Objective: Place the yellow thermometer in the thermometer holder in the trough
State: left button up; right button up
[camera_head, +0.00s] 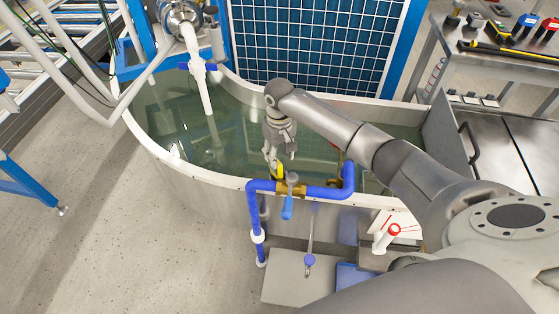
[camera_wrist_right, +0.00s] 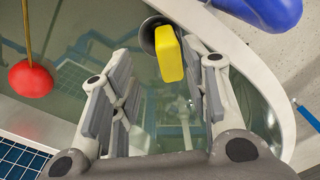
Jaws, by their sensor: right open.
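The yellow thermometer (camera_head: 278,172) is at the near wall of the trough (camera_head: 178,176), just below my right gripper (camera_head: 281,152) in the head view. In the right wrist view the yellow thermometer (camera_wrist_right: 168,54) stands at a dark round holder (camera_wrist_right: 149,34) beside the trough's rim. It overlaps the holder's opening; how deep it sits is hidden. My right gripper (camera_wrist_right: 165,90) is open, with its fingers to the left and right of the thermometer's lower end in that picture and visible gaps between. My left gripper is not in view.
A blue pipe (camera_head: 325,192) with a brass valve runs along the near rim, close to my right gripper. A red ball (camera_wrist_right: 31,79) on a rod hangs over the water. A white pipe (camera_head: 198,75) reaches into the trough. A tool bench (camera_head: 500,60) stands at the right.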

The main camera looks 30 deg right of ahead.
notch_tip(320, 180, up, 8)
jog(key=shift+f, duration=0.25)
dwell(0.5)
